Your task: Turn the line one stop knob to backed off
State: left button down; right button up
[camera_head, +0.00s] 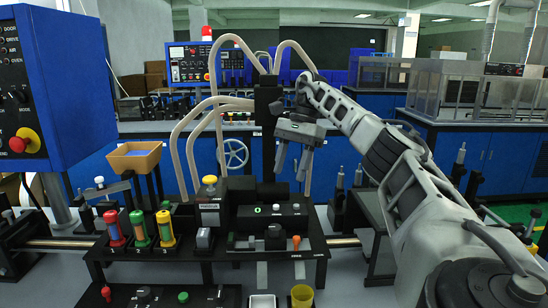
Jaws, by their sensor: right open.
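A round red stop knob (27,140) on a yellow base sits low on the face of the blue control panel (75,85) at the left. Small lamps and a black mode knob are above it. No line number is readable near it, so I cannot tell whether it is the line one knob. Its turned position is also unclear. My right gripper (291,168) is open and empty, pointing down above the middle of the black bench fixture, far to the right of the red knob. My left gripper is out of view.
The black fixture (215,262) holds red (114,228), green (139,228) and yellow (165,228) upright pieces. Pale hoses (185,125) arch between panel and gripper. An orange tray (134,156) stands right of the panel. A yellow cup (302,297) is at the front.

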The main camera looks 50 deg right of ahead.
jog(key=shift+v, duration=1.05)
jog(key=shift+d, duration=0.1)
